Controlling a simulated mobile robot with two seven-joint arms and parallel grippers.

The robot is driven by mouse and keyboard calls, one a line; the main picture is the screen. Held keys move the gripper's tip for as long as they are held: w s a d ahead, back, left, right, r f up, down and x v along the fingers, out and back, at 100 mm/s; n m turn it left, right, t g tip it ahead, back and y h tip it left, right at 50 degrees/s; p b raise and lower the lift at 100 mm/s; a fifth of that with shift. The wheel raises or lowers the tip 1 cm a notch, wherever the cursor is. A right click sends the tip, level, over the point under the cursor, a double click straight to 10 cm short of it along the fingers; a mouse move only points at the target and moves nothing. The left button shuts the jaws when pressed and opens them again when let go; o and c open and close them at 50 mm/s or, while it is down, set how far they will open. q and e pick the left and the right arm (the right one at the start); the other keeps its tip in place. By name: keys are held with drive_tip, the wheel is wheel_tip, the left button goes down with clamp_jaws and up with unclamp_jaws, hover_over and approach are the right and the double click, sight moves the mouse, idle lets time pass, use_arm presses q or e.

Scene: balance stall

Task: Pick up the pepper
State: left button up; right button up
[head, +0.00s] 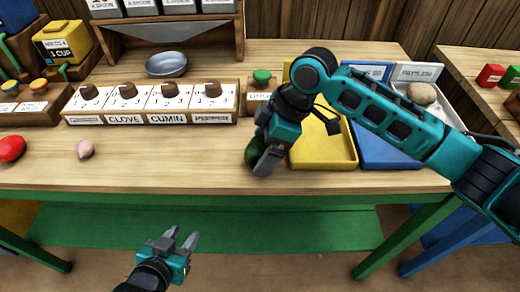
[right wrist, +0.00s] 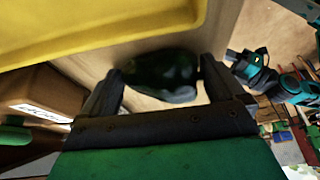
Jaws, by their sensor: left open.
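The pepper (right wrist: 160,74) is dark green and glossy. In the right wrist view it lies between the two fingers of my right gripper (right wrist: 163,85) and nearly fills the gap. I cannot tell whether both fingers press on it. In the head view my right gripper (head: 264,153) points down at the table's front part, and the pepper (head: 253,150) shows partly behind its fingers. Whether the pepper touches the table is not clear. My left gripper (head: 181,240) is open and empty, in front of the table and low in the head view.
On the table (head: 190,165) are a red item (head: 11,149), a pink one (head: 85,149), a labelled spice rack (head: 152,103) and a metal bowl (head: 166,64). A yellow tray (head: 335,151) and a blue tray (head: 390,152) lie right of my right gripper. The front middle is clear.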

drive_tip(key=c, duration=0.6)
drive_tip(key=shift+r, duration=0.15)
drive_tip(key=shift+c, duration=0.2)
